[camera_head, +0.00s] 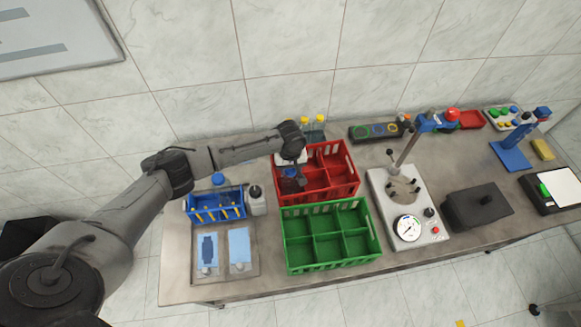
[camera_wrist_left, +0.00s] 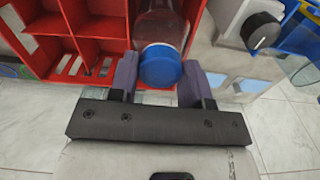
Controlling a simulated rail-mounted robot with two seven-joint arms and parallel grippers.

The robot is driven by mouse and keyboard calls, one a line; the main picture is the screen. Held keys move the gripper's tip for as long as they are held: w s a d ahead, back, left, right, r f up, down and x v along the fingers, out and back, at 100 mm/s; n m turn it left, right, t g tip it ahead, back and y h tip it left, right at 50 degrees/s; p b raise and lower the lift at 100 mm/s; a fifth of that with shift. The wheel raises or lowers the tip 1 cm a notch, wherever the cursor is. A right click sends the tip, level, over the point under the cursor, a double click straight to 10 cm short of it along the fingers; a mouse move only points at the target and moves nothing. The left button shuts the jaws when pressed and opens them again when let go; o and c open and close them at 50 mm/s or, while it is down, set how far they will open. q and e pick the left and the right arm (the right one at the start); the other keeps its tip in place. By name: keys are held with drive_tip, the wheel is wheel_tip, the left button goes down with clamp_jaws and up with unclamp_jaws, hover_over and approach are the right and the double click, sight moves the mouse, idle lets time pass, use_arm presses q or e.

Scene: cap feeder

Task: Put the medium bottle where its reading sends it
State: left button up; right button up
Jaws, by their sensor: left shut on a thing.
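My left gripper (camera_head: 291,172) is over the left part of the red crate (camera_head: 335,188). In the left wrist view its two fingers (camera_wrist_left: 160,80) are shut on a clear bottle with a blue cap (camera_wrist_left: 160,67). The bottle is upright, cap toward the wrist, at a corner compartment of the red crate (camera_wrist_left: 98,47). How deep it sits in that compartment I cannot tell. In the head view the bottle is mostly hidden by the gripper. The green crate (camera_head: 330,265) stands in front of the red one, its compartments empty. My right gripper is not in view.
A device with a round gauge (camera_head: 408,228) stands right of the crates. A blue rack (camera_head: 215,207) and a white bottle with a black top (camera_head: 256,200) stand to the left. A dark box (camera_head: 478,206) and a blue stand (camera_head: 512,155) are farther right.

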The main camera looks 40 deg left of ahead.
use_arm(q)
drive_tip(key=shift+f, duration=0.1)
drive_tip(key=o, duration=0.9)
wheel_tip(320, 180, up, 12)
drive_tip(key=shift+r, duration=0.1)
drive_tip(key=s+d+f+m+t+h, duration=0.2)
drive_tip(key=s+d+f+m, duration=0.75)
drive_tip(key=s+d, duration=0.6)
drive_tip(key=shift+s+a+r+m+t+y, duration=0.15)
drive_tip(key=shift+s+a+m+t+y, duration=0.35)
drive_tip(key=shift+s, duration=2.35)
drive_tip(key=shift+s+a+r+m+t+y, duration=0.2)
drive_tip(key=shift+s+a, duration=0.45)
drive_tip(key=shift+s, duration=2.2)
drive_tip(key=shift+s+a+r+m+t+y, duration=0.15)
drive_tip(key=shift+s+a+m, duration=0.4)
drive_tip(key=shift+s, duration=2.3)
